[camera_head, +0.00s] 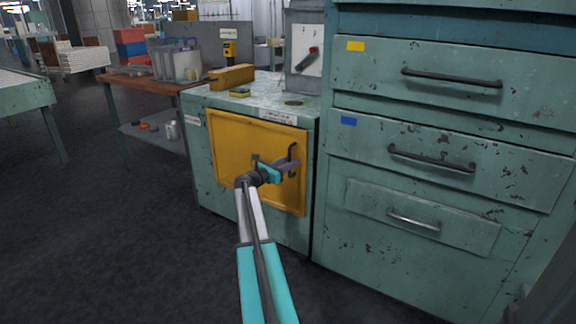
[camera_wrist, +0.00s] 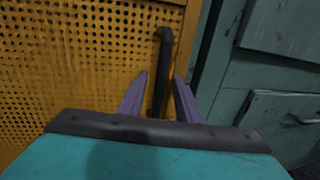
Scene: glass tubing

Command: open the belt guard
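The belt guard (camera_head: 232,142) is a yellow panel on the front of the green cabinet, and it looks shut flush against it. In the wrist view the guard (camera_wrist: 75,60) shows as a perforated yellow sheet. Its black upright handle (camera_head: 292,154) is near the guard's right edge. My gripper (camera_head: 293,166) is in front of the handle. In the wrist view my purple fingers (camera_wrist: 158,98) are apart, one on each side of the handle (camera_wrist: 163,65). A gap shows between the handle and each finger. The handle's lower end is hidden behind my gripper.
A green drawer cabinet (camera_head: 440,125) with black handles stands close on the right. A yellow block (camera_head: 232,76) and other items lie on top of the guard's cabinet (camera_head: 208,97). A wooden bench (camera_head: 135,84) stands behind left. The dark floor (camera_head: 100,240) is clear at left.

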